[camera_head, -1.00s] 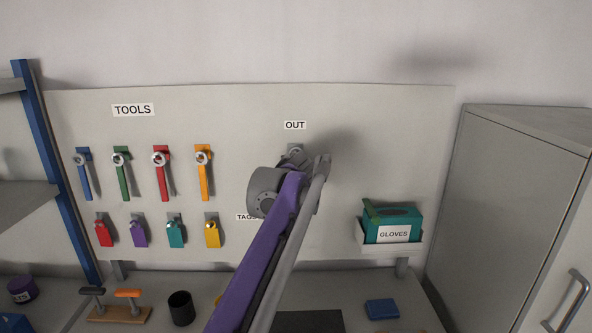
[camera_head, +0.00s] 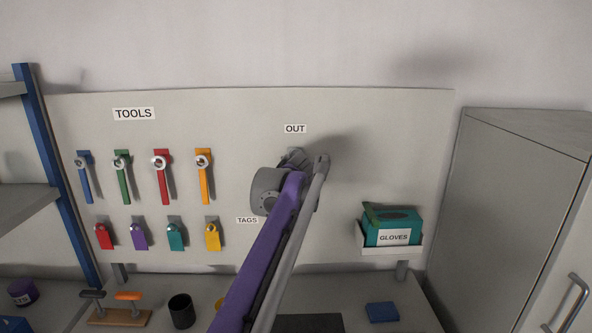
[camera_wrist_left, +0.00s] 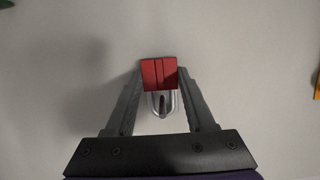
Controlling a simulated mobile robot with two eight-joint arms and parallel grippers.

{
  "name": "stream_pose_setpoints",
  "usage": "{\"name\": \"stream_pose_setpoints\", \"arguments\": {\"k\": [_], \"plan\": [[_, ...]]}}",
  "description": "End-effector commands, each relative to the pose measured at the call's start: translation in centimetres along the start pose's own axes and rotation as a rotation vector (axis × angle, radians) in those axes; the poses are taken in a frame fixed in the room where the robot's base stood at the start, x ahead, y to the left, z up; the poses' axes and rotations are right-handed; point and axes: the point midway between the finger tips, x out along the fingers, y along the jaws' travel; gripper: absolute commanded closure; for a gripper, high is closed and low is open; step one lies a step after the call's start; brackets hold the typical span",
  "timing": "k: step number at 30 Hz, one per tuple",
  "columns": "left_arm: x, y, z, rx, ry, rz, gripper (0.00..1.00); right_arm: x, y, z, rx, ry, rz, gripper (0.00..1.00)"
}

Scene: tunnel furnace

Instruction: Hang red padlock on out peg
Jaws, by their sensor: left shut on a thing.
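The red padlock (camera_wrist_left: 159,73) shows in the left wrist view between the fingertips of my left gripper (camera_wrist_left: 160,78), which is shut on its body. Its grey metal shackle (camera_wrist_left: 150,108) points toward the camera, and a dark narrow shape shows inside the loop; I cannot tell whether this is the peg. In the head view my left gripper (camera_head: 293,157) is at the board just under the OUT label (camera_head: 295,129). My wrist hides the padlock and the out peg there. My right gripper is not in view.
A glove box (camera_head: 393,226) sits on a small shelf at right, beside a grey cabinet (camera_head: 500,210). The board between my wrist and the glove box is clear.

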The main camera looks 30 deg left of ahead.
Motion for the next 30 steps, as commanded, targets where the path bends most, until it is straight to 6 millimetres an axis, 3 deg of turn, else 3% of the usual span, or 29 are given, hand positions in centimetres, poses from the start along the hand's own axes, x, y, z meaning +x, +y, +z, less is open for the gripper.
{"name": "stream_pose_setpoints", "arguments": {"k": [30], "plan": [[0.21,-0.01,0.60,0.000,0.000,0.000,0.94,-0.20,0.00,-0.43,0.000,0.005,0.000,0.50]]}}
